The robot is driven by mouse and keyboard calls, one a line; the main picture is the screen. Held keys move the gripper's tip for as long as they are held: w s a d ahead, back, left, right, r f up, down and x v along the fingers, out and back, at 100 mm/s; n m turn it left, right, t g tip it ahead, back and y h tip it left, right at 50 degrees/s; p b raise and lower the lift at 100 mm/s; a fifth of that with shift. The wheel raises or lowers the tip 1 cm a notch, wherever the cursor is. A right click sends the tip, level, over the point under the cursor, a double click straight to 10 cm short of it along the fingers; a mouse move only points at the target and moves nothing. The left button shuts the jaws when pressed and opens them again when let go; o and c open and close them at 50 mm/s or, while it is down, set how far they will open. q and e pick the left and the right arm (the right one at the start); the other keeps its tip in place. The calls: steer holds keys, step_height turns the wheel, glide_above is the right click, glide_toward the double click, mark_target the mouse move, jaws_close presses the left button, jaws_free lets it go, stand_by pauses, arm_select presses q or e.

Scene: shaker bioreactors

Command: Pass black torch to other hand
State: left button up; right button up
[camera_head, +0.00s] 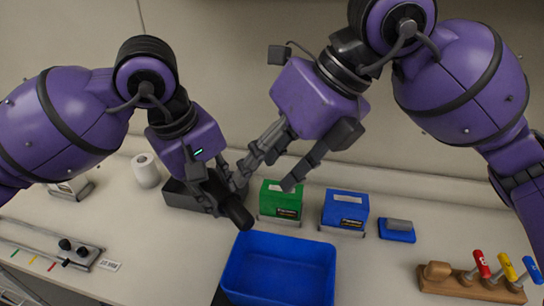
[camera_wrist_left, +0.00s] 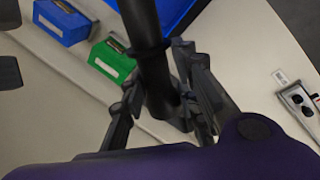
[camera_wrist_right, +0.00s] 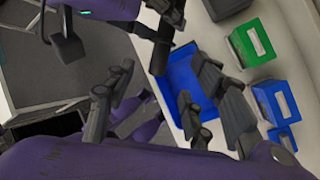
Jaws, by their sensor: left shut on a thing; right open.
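The black torch (camera_head: 236,211) is a dark cylinder with a wider head, tilted in front of the shelf of boxes above the worktop. My left gripper (camera_head: 214,188) is shut on it. In the left wrist view the torch (camera_wrist_left: 152,55) stands between the fingers and runs up past the top edge. My right gripper (camera_head: 264,178) is open and empty, with its fingers just right of and above the torch. In the right wrist view the torch (camera_wrist_right: 160,58) shows beyond the spread fingers, apart from them. The fingers partly hide its gripped part.
A blue bin (camera_head: 278,262) stands below the grippers. Behind it are a green box (camera_head: 281,201), a blue box (camera_head: 345,210) and a dark tray (camera_head: 180,196). A wooden rack (camera_head: 470,287) with coloured tools stands at right. A white roll (camera_head: 146,170) is at left.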

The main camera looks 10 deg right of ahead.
mark_target(235, 205)
steer(key=x, duration=1)
arm_select(q)
steer(key=shift+o, duration=0.2)
arm_select(e)
steer(key=shift+s+a+r, duration=0.1)
steer(key=shift+s, duration=0.05)
steer(key=c, duration=1.2)
arm_select(q)
steer(key=o, duration=1.1)
arm_select(e)
steer(key=shift+c, duration=0.2)
arm_select(q)
steer(key=shift+o, duration=0.7)
